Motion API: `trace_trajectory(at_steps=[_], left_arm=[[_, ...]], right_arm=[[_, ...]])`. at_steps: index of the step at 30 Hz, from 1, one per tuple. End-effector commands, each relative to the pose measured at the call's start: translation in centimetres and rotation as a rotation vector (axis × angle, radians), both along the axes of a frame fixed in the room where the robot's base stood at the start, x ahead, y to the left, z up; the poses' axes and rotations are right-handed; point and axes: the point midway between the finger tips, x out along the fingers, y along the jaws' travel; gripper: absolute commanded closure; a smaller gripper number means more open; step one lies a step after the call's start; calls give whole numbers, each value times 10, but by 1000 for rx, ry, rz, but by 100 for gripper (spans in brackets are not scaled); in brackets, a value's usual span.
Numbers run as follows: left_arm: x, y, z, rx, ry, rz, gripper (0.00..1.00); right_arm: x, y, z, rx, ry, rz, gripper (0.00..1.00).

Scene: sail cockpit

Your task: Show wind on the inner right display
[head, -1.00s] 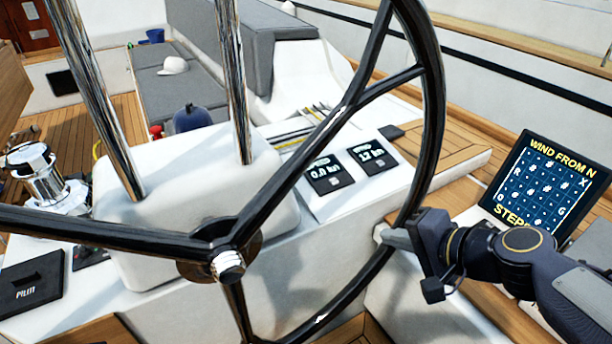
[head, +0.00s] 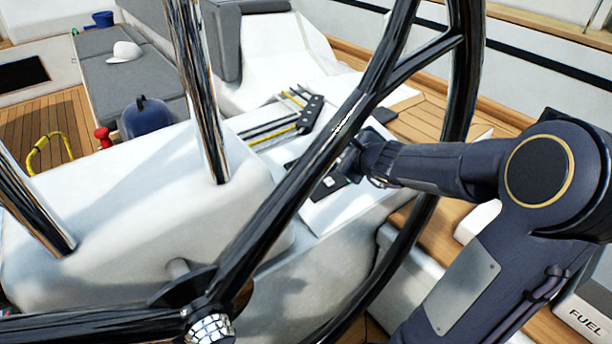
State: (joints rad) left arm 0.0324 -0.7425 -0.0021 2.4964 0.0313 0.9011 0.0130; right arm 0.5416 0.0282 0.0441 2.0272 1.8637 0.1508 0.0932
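My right arm reaches in from the right, past the wheel rim, to the instrument panel (head: 345,208). My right gripper (head: 350,163) is at the displays, partly behind a black wheel spoke; its fingertips are not clear, so I cannot tell whether it is open or shut. A dark display (head: 328,184) shows only in part below the gripper, with a small light patch on it. I cannot tell which of the two displays this is, and no reading is legible. The other display is hidden by the spoke and gripper. My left gripper is out of view.
The black steering wheel (head: 262,240) crosses the view in front of the panel. Chrome posts (head: 203,95) rise from the white console (head: 150,215). A dark spotted bar (head: 311,114) lies behind the panel. A box marked FUEL (head: 588,318) is at lower right.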

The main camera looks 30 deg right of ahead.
Motion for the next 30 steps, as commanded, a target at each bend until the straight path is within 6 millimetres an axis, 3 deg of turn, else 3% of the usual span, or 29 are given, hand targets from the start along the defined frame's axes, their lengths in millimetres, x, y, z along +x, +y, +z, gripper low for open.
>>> trace_trajectory(at_steps=[17,23,30], left_arm=[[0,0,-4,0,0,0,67],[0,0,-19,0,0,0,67],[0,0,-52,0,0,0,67]], right_arm=[[1,-7,-10,32,8,-40,100],[4,-7,-25,30,9,-39,100],[11,-6,-58,31,10,-40,100]])
